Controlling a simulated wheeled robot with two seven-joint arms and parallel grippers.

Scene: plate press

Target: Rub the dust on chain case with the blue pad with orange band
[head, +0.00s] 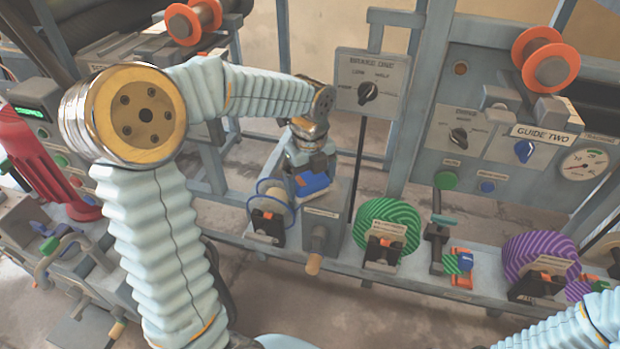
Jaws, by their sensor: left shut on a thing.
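My left arm reaches in from the left, and its gripper (312,166) points down in the middle of the head view. It is shut on the blue pad (316,183), of which a blue face and a small bit of orange show. The pad is over or against the top of a grey box (327,212) with a small label too small to read. I cannot tell whether this box is the chain case, nor whether the pad touches it. No dust can be made out. My right gripper is out of view; only part of my right arm shows at bottom right.
A spool with blue cord (274,203) stands just left of the box. A green striped roll (388,226) and a purple striped roll (541,256) stand to the right along the rail. A dial panel (371,82) and a gauge panel (520,135) rise behind. Bare floor (340,300) lies in front.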

